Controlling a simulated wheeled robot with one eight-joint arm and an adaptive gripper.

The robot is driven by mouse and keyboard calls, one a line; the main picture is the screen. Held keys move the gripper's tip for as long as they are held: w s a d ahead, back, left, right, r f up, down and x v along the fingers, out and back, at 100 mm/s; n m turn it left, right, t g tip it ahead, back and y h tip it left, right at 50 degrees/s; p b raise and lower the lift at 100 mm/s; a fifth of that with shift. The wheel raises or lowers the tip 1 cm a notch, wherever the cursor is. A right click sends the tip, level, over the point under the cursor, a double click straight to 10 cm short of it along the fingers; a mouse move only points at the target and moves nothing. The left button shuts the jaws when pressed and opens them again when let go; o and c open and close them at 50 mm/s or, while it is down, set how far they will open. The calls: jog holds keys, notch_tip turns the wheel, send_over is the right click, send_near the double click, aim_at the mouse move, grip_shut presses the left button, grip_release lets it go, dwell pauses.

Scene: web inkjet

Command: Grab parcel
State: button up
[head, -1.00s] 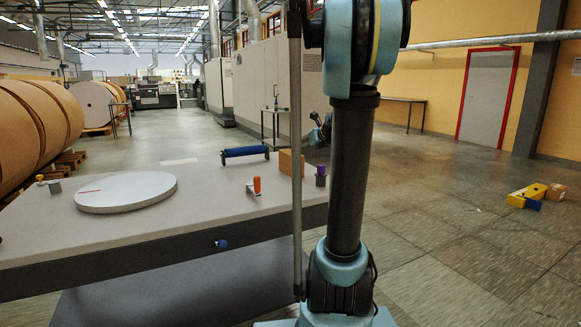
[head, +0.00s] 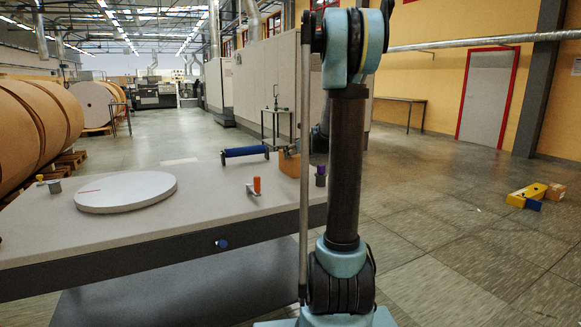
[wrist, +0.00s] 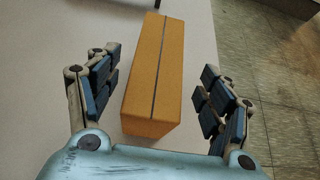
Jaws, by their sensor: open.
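The parcel, a brown box with a dark seam line (wrist: 166,58), lies on the grey table top in the wrist view. In the head view the parcel (head: 288,167) stands near the table's right end, partly covered by my arm and gripper. My gripper (wrist: 158,72) is open, with one blue-padded finger on each side of the parcel's near part. Gaps show between the fingers and the box. In the head view most of my gripper is hidden behind my arm.
The table (head: 130,228) also bears a blue roller (head: 245,152), an orange-handled tool (head: 256,186), a purple-topped item (head: 320,175) and a round white disc (head: 126,191). A yellow item (head: 527,195) lies on the floor at right.

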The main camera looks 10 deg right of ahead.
jog(key=x, duration=0.4)
jog(key=shift+w+a+r, duration=0.15)
jog(key=shift+r, duration=0.1)
jog(key=shift+w+a+f, duration=0.15)
jog(key=shift+w+f, duration=0.15)
jog(key=shift+w, duration=0.2)
jog(key=c, duration=1.6)
